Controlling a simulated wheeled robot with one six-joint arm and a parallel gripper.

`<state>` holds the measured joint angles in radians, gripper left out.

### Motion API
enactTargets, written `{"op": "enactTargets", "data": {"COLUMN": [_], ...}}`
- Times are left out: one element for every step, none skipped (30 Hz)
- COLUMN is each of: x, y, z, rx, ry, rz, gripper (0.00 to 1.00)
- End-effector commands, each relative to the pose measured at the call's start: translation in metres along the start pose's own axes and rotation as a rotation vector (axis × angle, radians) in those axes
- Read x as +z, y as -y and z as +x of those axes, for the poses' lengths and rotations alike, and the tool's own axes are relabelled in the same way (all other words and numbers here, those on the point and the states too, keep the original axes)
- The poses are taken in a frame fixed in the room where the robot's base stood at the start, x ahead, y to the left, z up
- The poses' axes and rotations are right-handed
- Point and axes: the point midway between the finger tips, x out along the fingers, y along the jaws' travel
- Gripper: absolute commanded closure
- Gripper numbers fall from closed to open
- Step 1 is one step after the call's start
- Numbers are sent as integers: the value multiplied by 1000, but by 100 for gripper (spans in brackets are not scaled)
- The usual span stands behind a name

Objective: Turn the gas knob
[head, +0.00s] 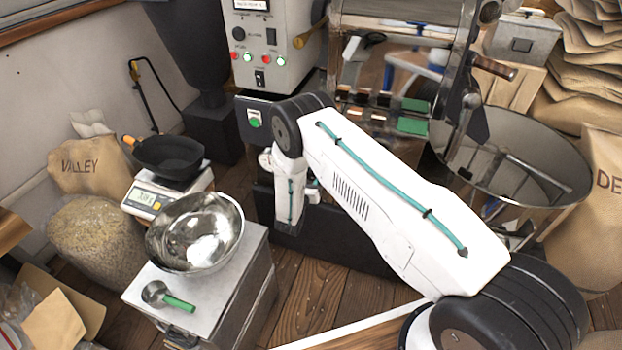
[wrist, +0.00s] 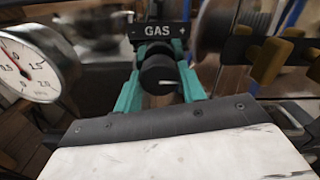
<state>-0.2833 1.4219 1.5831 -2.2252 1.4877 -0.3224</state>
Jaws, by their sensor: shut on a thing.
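The black round gas knob (wrist: 159,72) shows in the middle of the wrist view, with a short pale mark on its face. A black plate lettered GAS (wrist: 165,30) is just above it. My gripper (wrist: 160,82) has a teal finger on each side of the knob and is shut on it. The pale mark looks roughly level in the wrist view. In the head view the knob is hidden behind my arm, which reaches down in front of the roaster.
A white dial gauge (wrist: 32,66) stands close on the left in the wrist view. Brass-coloured fittings (wrist: 268,58) are on the right. In the head view a steel bowl (head: 195,232) and scoop (head: 168,297) rest on a metal cabinet left of my arm. The roaster's round cooling tray (head: 570,170) is at right.

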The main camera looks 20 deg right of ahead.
Motion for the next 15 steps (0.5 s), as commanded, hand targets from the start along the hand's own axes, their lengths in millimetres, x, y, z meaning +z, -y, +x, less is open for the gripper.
{"op": "enactTargets", "data": {"x": [0, 0, 0, 0, 0, 0, 0, 0, 0, 0, 0, 0, 0, 0, 0], "y": [0, 0, 0, 0, 0, 0, 0, 0, 0, 0, 0, 0, 0, 0, 1], "z": [0, 0, 0, 0, 0, 0, 0, 0, 0, 0, 0, 0, 0, 0, 0], "rx": [1, 1, 1, 1, 1, 2, 2, 2, 2, 2, 2, 2, 2, 2, 2], "ry": [0, 0, 0, 0, 0, 0, -1, 0, 0, 0, 0, 0, 0, 0, 0], "rz": [-33, -56, -89, -116, -143, -180, -209, -238, -276, -305, -333, -371, -400, -429, -466], "gripper": [82, 82, 82, 82, 82, 82, 82, 82, 82, 82, 82, 82, 82, 82, 82]}}
